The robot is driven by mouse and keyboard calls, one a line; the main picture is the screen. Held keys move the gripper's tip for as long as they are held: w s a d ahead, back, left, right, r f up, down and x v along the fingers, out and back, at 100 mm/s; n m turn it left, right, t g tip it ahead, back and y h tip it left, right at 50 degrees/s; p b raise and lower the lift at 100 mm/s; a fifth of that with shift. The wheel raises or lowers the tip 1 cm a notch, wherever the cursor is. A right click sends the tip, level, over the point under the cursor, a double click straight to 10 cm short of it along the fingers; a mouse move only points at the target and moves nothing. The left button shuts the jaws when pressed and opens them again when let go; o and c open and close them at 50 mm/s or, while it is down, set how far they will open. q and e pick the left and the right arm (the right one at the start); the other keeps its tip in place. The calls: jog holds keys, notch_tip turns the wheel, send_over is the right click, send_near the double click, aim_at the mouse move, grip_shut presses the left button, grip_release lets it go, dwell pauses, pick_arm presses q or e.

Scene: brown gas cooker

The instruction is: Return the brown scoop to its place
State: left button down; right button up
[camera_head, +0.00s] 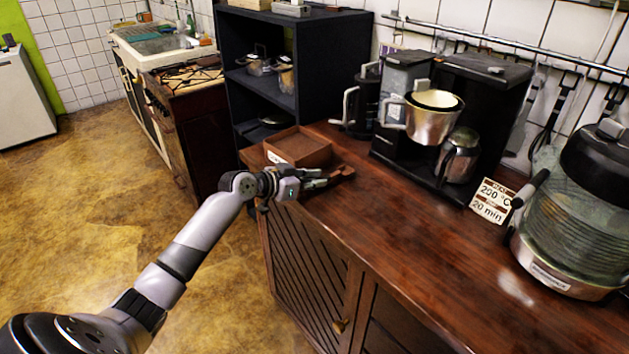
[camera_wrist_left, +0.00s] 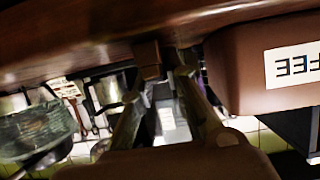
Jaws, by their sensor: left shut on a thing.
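My left gripper (camera_head: 318,181) reaches in from the left, at the left edge of the wooden counter, just in front of the coffee box. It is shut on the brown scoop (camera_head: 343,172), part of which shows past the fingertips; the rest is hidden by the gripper. In the left wrist view a brown piece of the scoop (camera_wrist_left: 149,60) shows at the fingertips (camera_wrist_left: 165,85). The open brown coffee box (camera_head: 297,147) stands on the counter behind the gripper. Its wall and white label also show upside down in the left wrist view (camera_wrist_left: 245,75). My right gripper is not in view.
A coffee machine (camera_head: 455,95) stands behind and right of the box. A 200 °C sign (camera_head: 492,200) and a large glass vessel (camera_head: 580,215) stand farther right. A dark shelf (camera_head: 335,65) rises behind the box. The front middle of the counter (camera_head: 420,240) is clear.

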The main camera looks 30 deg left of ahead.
pick_arm(q)
jog(key=c, duration=1.5)
grip_release()
jog(key=v, duration=1.2)
